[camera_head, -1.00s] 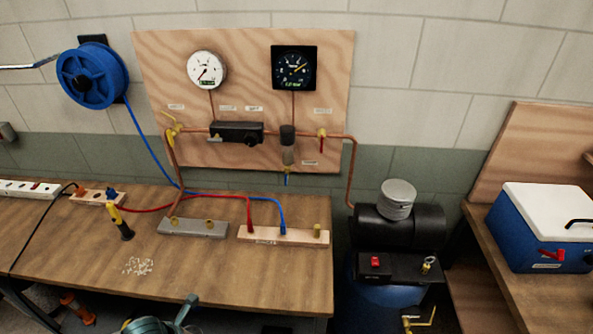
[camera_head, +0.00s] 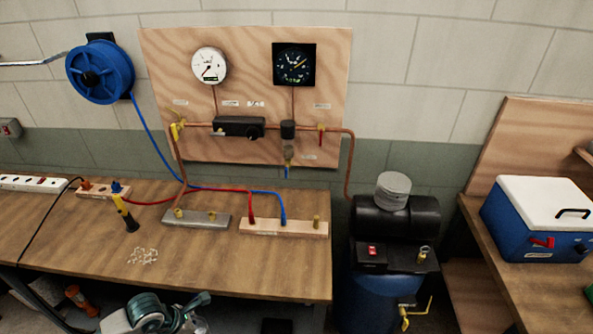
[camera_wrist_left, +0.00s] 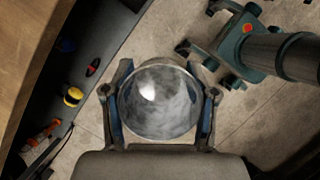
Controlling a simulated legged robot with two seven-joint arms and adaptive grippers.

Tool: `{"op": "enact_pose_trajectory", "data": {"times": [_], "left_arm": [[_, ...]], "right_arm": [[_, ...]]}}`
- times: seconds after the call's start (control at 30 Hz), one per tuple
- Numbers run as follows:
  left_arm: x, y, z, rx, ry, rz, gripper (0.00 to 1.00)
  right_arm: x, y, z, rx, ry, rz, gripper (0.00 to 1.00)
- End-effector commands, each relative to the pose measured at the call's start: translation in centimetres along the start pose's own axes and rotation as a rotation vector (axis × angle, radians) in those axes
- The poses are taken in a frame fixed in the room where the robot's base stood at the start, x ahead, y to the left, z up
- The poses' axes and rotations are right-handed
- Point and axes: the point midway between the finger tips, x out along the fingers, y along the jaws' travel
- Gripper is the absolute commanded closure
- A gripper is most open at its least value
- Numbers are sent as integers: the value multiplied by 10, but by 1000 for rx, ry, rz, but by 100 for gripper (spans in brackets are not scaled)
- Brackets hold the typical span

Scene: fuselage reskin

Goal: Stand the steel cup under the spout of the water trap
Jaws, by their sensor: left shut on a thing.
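The water trap (camera_head: 289,155) hangs from the copper pipe on the plywood panel. Its short spout (camera_head: 286,172) points down above the back of the bench. My left gripper (camera_wrist_left: 160,105) is shut on the steel cup (camera_wrist_left: 160,85), a round shiny shape between its two fingers in the left wrist view, held above the floor. In the head view my left arm shows at the bottom edge, in front of the bench; the cup is hard to make out there. My right gripper is not clearly in view.
The wooden bench (camera_head: 90,235) has a grey block (camera_head: 196,219), a wooden manifold (camera_head: 262,227), red and blue hoses, a yellow-black tool (camera_head: 125,214) and small pale bits (camera_head: 142,256). A compressor (camera_head: 395,217) stands right. The bench's front right is clear.

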Motion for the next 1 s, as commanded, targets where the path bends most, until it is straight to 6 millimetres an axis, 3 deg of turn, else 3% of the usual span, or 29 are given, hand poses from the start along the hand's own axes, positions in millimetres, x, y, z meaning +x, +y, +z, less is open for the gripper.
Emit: {"op": "enact_pose_trajectory", "data": {"times": [0.37, 0.7, 0.83, 1.0], "left_arm": [[24, 22, 38, 808, -4, -334, 84], [15, 35, 84, 1654, 5, -684, 83], [8, 39, 94, 1849, 5, -765, 83], [3, 42, 100, 1961, 5, -810, 83]], "right_arm": [[1, -1, 9, 0, -15, -1, 60], [1, -2, 9, 0, -15, -2, 60], [1, -2, 8, 0, -13, -2, 60], [1, -2, 7, 0, -11, -2, 60]]}}
